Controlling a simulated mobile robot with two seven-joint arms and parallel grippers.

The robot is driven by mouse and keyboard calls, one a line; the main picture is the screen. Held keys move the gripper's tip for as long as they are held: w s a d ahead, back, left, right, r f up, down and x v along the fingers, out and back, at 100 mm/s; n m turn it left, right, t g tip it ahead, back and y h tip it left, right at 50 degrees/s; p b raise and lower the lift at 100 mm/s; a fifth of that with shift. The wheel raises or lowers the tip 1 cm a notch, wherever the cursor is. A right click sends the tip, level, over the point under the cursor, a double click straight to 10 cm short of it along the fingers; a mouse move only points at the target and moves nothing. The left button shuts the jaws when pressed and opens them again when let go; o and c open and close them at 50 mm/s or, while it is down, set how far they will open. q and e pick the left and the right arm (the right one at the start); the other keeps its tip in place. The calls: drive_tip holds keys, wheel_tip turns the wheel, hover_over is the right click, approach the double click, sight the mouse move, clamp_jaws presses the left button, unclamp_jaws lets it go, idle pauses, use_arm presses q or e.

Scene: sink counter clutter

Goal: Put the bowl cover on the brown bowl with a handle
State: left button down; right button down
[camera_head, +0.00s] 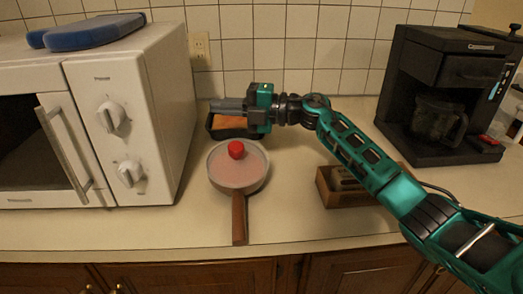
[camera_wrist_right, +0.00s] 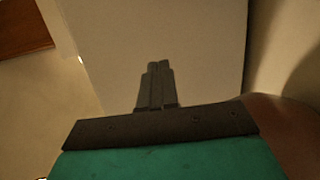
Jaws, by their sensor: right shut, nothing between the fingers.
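The bowl (camera_head: 211,179) with a brown handle (camera_head: 239,219) stands on the counter right of the microwave, its handle pointing to the front edge. A pinkish, see-through-looking cover (camera_head: 238,171) with a red knob (camera_head: 236,149) lies over its opening. It looks roughly level; whether its rim sits fully on the bowl's rim is too small to tell. My right gripper (camera_head: 215,105) is shut and empty, above and behind the bowl, apart from the cover and pointing left at the microwave. Its shut fingers (camera_wrist_right: 155,84) also show in the right wrist view. My left gripper is not in view.
A white microwave (camera_head: 132,130) with a blue item (camera_head: 95,32) on top stands left. A black tray (camera_head: 215,134) with something orange-brown is under my right gripper. A wooden box (camera_head: 345,200) sits below my right arm. A black coffee maker (camera_head: 450,80) is at right.

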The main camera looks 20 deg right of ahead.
drive_tip(key=p, duration=0.1)
hover_over(256, 160)
drive_tip(key=s, duration=0.3)
drive_tip(key=shift+w+d, duration=0.25)
drive_tip(key=shift+d, duration=0.1)
wheel_tip(256, 160, down, 5)
drive_tip(key=shift+s+f+b, duration=0.1)
drive_tip(key=shift+b, duration=0.4)
drive_tip(key=shift+w, duration=0.45)
drive_tip(key=shift+a, duration=0.1)
drive_tip(key=shift+w+a+r+p, duration=0.1)
drive_tip(key=shift+w+r+p, duration=0.1)
drive_tip(key=shift+w+p, duration=0.25)
drive_tip(key=shift+w+a, duration=0.1)
drive_tip(key=shift+w, duration=0.25)
drive_tip(key=shift+w+f, duration=0.1)
